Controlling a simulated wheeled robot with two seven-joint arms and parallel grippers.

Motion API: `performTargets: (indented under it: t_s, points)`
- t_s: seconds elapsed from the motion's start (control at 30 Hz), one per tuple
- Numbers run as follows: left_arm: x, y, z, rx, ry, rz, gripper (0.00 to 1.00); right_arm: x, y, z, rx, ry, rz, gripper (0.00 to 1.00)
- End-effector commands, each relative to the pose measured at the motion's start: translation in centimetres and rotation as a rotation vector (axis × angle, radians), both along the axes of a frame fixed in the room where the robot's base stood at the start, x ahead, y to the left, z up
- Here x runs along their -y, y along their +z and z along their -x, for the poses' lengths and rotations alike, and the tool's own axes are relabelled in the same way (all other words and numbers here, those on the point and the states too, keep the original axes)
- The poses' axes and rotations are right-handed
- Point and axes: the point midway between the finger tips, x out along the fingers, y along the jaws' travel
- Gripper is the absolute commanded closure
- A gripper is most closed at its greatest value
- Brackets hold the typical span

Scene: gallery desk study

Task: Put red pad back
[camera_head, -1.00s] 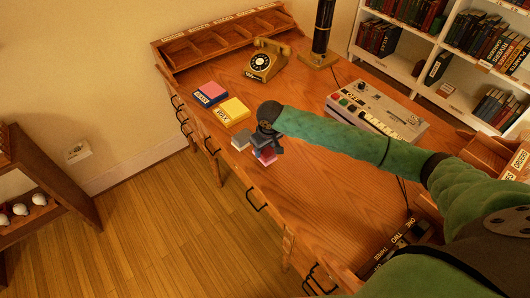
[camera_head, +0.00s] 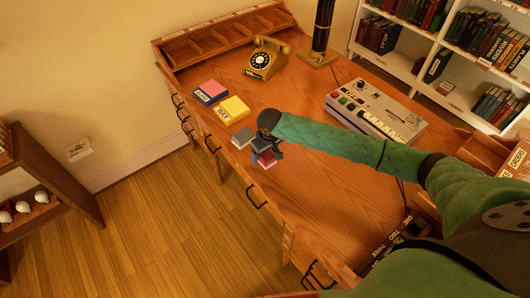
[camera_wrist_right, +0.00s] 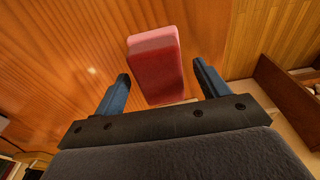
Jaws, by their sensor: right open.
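The red pad (camera_wrist_right: 156,68) is a small red block with a paler pink end, lying on the desk near its front edge. In the head view only part of the red pad (camera_head: 267,164) shows under my right gripper (camera_head: 264,153). In the wrist view my right gripper (camera_wrist_right: 161,76) is open, with one blue finger on each side of the pad and a gap on both sides. A grey block (camera_head: 242,138) sits just left of the gripper. My left gripper is not in view.
A yellow-topped labelled block (camera_head: 232,109) and a pink-and-blue labelled block (camera_head: 210,92) sit farther back left. A gold telephone (camera_head: 265,60), a black cylinder (camera_head: 322,25) and a button console (camera_head: 376,110) stand behind. The desk's middle (camera_head: 325,190) is clear.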

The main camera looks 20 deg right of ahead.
Motion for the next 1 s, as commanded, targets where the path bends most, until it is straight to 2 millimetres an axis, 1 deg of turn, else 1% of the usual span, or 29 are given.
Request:
performTargets:
  t_s: [0.13,0.23,0.3,0.5,0.7,0.83,1.0]
  points:
    - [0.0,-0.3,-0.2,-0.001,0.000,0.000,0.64,0.0,0.9,0.0,0.002,0.000,-0.002,0.26]
    - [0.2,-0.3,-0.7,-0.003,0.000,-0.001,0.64,0.2,2.1,0.2,0.004,0.000,0.000,0.26]
    - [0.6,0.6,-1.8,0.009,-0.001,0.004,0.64,0.2,3.4,0.4,0.004,0.000,0.000,0.26]
    - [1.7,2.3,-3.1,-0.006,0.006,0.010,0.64,0.4,7.3,0.9,0.003,0.001,-0.002,0.26]
    - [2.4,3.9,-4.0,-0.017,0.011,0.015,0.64,0.5,10.3,1.4,0.001,-0.001,-0.002,0.26]
    - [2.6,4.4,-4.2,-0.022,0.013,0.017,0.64,0.6,11.4,1.6,0.001,0.000,0.000,0.26]
    - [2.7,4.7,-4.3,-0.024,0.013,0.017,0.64,0.6,11.9,1.6,0.000,0.000,-0.001,0.26]
